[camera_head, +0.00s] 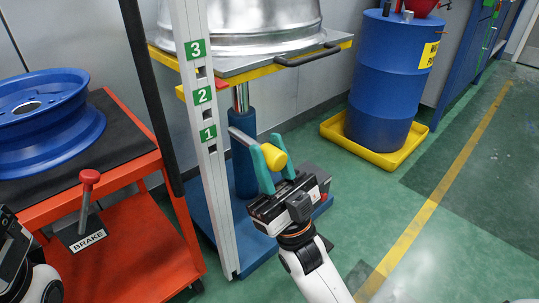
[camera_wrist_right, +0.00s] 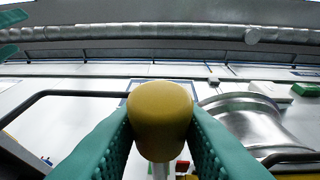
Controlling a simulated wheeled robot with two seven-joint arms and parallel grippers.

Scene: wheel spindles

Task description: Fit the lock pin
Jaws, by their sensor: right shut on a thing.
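My right gripper (camera_head: 272,158) is shut on the yellow knob (camera_head: 275,157) of the lock pin; the knob also fills the middle of the right wrist view (camera_wrist_right: 161,118) between the teal fingers. The pin's grey shaft (camera_head: 242,137) points left towards the upright post (camera_head: 217,190) with green labels 1, 2 and 3 and dark holes beside them. The shaft's end shows near the post's right edge, about level with label 1 (camera_head: 208,133). I cannot tell whether it touches the post. My left gripper's fingers do not show in the head view; only part of my left arm is at the lower left.
A lift table (camera_head: 318,60) carrying a silver wheel (camera_head: 240,22) stands behind the post. A red cart (camera_head: 140,262) with a blue wheel rim (camera_head: 65,140) and a brake lever (camera_head: 84,205) is at left. A blue drum (camera_head: 388,85) stands in a yellow tray (camera_head: 405,160). Floor at right is clear.

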